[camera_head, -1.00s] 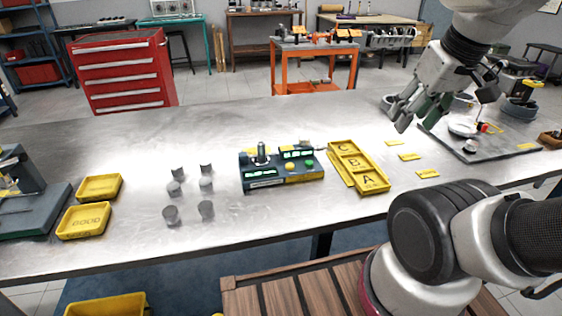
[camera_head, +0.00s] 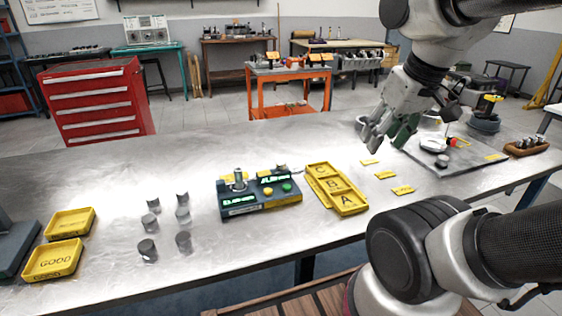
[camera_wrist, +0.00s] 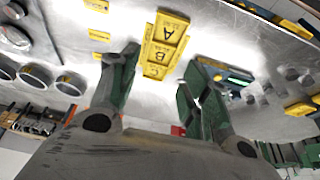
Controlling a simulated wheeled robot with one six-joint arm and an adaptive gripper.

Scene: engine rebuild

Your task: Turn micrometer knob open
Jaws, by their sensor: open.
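My gripper (camera_head: 384,136) is open and empty above the bench, at the left edge of a dark mat (camera_head: 470,174). In the wrist view my gripper (camera_wrist: 158,68) shows its two green-lined fingers spread, with nothing between them. On the mat are a white round part (camera_head: 432,144), a small red and yellow piece (camera_head: 453,142) and a short metal knob-like part (camera_head: 442,160). A dark stand with a yellow-marked top (camera_head: 486,112) is behind them. I cannot tell which of these is the micrometer or its knob; the gripper and arm partly cover this area.
A yellow A-B-C tray (camera_head: 352,209) lies left of my gripper, with small yellow labels (camera_head: 385,175) beside it. A gauge box (camera_head: 262,205) with green displays and several metal cylinders (camera_head: 148,250) are farther left. Several rings (camera_wrist: 35,75) show in the wrist view.

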